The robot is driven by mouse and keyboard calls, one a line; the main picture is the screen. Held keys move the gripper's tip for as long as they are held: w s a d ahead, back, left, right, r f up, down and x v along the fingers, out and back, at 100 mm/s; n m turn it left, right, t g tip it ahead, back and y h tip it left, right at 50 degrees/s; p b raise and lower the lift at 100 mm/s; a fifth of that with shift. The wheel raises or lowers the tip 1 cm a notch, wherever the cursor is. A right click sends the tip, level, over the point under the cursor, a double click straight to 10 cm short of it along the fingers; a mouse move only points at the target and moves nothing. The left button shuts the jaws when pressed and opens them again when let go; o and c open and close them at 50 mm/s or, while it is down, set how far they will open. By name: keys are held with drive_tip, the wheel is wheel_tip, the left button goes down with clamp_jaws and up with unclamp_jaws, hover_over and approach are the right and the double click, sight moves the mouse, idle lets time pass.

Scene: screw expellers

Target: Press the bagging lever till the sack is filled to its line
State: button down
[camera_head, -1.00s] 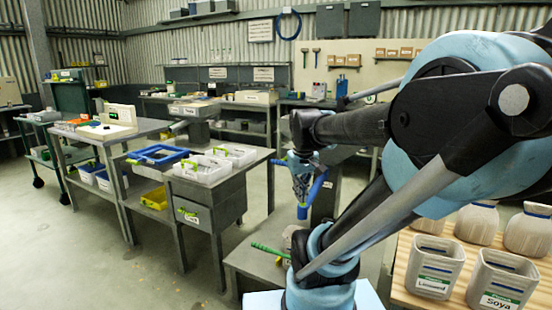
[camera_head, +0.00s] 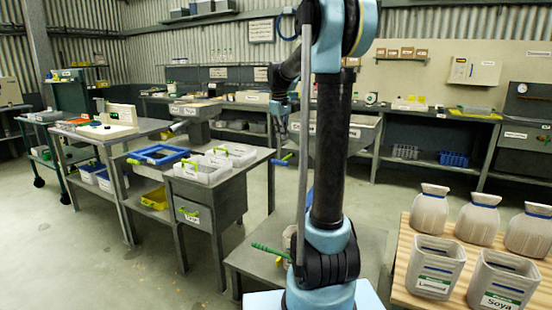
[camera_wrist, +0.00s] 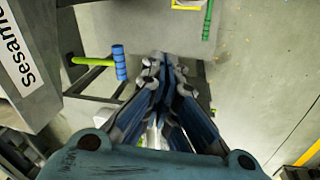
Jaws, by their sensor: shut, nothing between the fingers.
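My gripper (camera_head: 282,136) is raised left of my upright arm in the head view. In the wrist view its fingers (camera_wrist: 160,64) are together and empty. A rod with a green shaft and a ribbed blue grip (camera_wrist: 120,62) is left of the fingertips, apart from them; I cannot tell for sure that it is the bagging lever. A green handle (camera_head: 268,249) sticks out over a low grey table; a green bar also shows in the wrist view (camera_wrist: 208,20). A pale object (camera_head: 287,238) beside it is mostly hidden by my arm, so no fill line shows.
Open sacks labelled Linseed (camera_head: 434,268) and Soya (camera_head: 502,281) stand on a slatted wooden top (camera_head: 402,265) at right, with tied sacks (camera_head: 478,218) behind. A grey housing marked sesame (camera_wrist: 30,65) is at left in the wrist view. Floor at left is clear.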

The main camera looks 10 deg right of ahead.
drive_tip(key=w+a+f+n, duration=0.1)
drive_tip(key=w+f+n, duration=0.1)
drive_tip(key=w, duration=1.2)
drive_tip(key=shift+w+a+n, duration=0.2)
drive_tip(key=shift+n, duration=0.1)
approach(285, 159)
drive_tip(key=a+f, duration=0.1)
drive_tip(key=f, duration=0.1)
drive_tip(key=s+a+f, duration=0.1)
drive_tip(key=f, duration=0.1)
drive_tip(key=a+f, duration=0.2)
drive_tip(key=shift+s, duration=0.25)
drive_tip(key=shift+f, duration=0.1)
